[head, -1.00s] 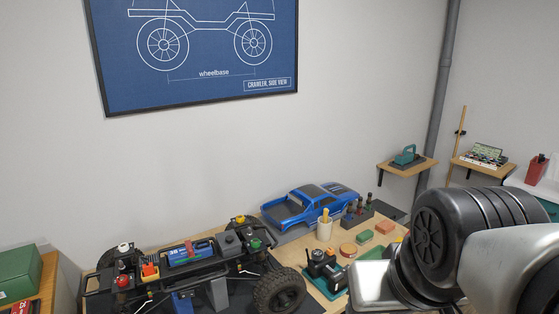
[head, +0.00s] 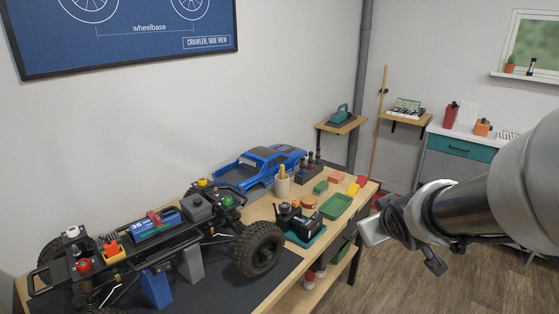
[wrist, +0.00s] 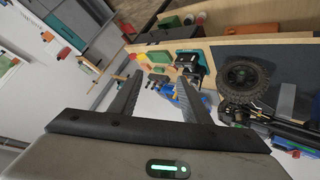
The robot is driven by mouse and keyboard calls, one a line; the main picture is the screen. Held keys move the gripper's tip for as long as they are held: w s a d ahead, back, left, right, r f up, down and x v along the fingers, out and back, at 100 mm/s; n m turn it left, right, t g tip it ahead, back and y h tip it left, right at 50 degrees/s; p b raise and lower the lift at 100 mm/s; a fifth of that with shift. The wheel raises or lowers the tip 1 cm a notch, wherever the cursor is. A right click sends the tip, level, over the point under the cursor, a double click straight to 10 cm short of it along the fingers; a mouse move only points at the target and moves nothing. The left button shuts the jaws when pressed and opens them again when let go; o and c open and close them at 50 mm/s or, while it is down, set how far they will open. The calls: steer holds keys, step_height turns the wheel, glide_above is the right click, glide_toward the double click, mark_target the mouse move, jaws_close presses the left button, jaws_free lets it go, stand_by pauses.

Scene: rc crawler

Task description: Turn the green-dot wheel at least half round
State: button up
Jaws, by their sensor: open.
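The crawler chassis (head: 130,252) stands raised on blue and grey supports on the bench, its body off. Its black knobbly wheel (head: 260,248) at the right front is fully visible, and shows in the wrist view (wrist: 245,80) to the right of my fingers. A green cap (head: 228,201) sits on the chassis by this wheel; red, yellow and white caps sit at other corners. I cannot make out a green dot on the wheel itself. My gripper (wrist: 158,88) is open and empty, apart from the wheel. In the head view it hangs right of the bench.
A blue truck body (head: 258,168), a wooden cup (head: 282,184), a black device on a teal base (head: 300,225) and a green tray (head: 336,206) lie beyond the wheel on the bench. The floor (head: 400,285) to the right is clear. A drawer cabinet (head: 460,155) stands behind.

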steer(key=w+f+n+t+y+b, duration=0.15)
steer(key=w+f+b, duration=0.3)
steer(key=f, duration=0.65)
steer(key=n+t+y+b, duration=0.2)
steer(key=n+y+b, duration=0.2)
steer(key=y+b, duration=0.65)
glide_toward(270, 257)
steer(key=shift+m+y, duration=0.25)
steer(key=shift+y, duration=0.65)
steer(key=x, duration=0.5)
steer(key=f+x, duration=0.1)
steer(key=x, duration=0.2)
steer(key=shift+w+d+p, duration=0.2)
steer(key=shift+d+p, duration=0.15)
steer(key=shift+p, duration=0.05)
jaws_close()
